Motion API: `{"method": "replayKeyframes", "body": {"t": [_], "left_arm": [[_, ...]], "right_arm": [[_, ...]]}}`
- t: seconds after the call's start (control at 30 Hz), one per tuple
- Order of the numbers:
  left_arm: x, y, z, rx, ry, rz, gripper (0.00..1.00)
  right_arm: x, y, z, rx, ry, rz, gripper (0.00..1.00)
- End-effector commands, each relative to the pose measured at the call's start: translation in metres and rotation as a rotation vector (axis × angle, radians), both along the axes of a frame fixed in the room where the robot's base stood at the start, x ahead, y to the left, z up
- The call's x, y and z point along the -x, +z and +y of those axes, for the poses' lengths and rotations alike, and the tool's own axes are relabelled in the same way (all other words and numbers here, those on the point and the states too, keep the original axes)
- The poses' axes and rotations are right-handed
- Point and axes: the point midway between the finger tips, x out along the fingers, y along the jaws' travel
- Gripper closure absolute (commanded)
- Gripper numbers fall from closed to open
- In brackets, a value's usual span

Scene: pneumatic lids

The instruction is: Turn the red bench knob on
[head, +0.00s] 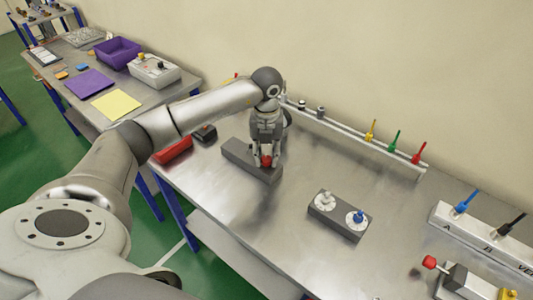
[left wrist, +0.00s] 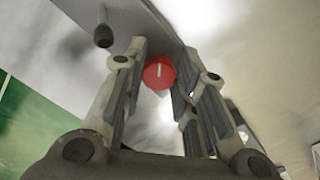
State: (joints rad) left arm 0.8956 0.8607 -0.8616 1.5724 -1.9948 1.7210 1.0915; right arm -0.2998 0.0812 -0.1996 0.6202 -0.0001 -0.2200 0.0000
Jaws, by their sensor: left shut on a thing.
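The red bench knob (head: 266,161) sits on a grey block (head: 236,153) on the metal bench. In the left wrist view the red knob (left wrist: 159,73) shows a white pointer line, close to upright in the picture. My left gripper (head: 267,158) is over the block with its fingers down around the knob. In the left wrist view the fingers of my left gripper (left wrist: 160,85) stand on both sides of the knob, shut on it. A dark knob (left wrist: 103,36) is beside it in that view. My right gripper is not in view.
A second grey block (head: 335,222) with a white knob (head: 324,198) and a blue knob (head: 357,216) stands to the right. A rail (head: 345,135) with yellow, green and red levers runs along the wall. A red box (head: 173,150) lies at the left edge. The bench's front middle is clear.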

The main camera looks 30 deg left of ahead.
Motion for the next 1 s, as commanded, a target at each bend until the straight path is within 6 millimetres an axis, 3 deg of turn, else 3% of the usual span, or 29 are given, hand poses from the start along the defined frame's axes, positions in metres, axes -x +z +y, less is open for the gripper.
{"method": "replayKeyframes", "body": {"t": [0.07, 0.1, 0.27, 0.67, 1.0], "left_arm": [[-0.001, 0.001, 0.001, -0.001, 0.002, -0.003, 0.97], [-0.001, 0.001, 0.001, -0.001, 0.002, -0.003, 0.71], [-0.001, 0.001, 0.001, 0.000, 0.001, -0.002, 0.51], [-0.001, 0.009, 0.000, 0.000, 0.000, -0.002, 0.51], [-0.001, 0.076, 0.000, -0.001, 0.000, -0.007, 0.51]], "right_arm": [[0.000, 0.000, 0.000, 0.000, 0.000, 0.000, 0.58], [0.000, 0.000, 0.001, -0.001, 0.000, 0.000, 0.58], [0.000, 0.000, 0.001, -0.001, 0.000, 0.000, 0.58], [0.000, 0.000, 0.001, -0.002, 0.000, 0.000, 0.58], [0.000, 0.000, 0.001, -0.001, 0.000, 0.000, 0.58]]}}
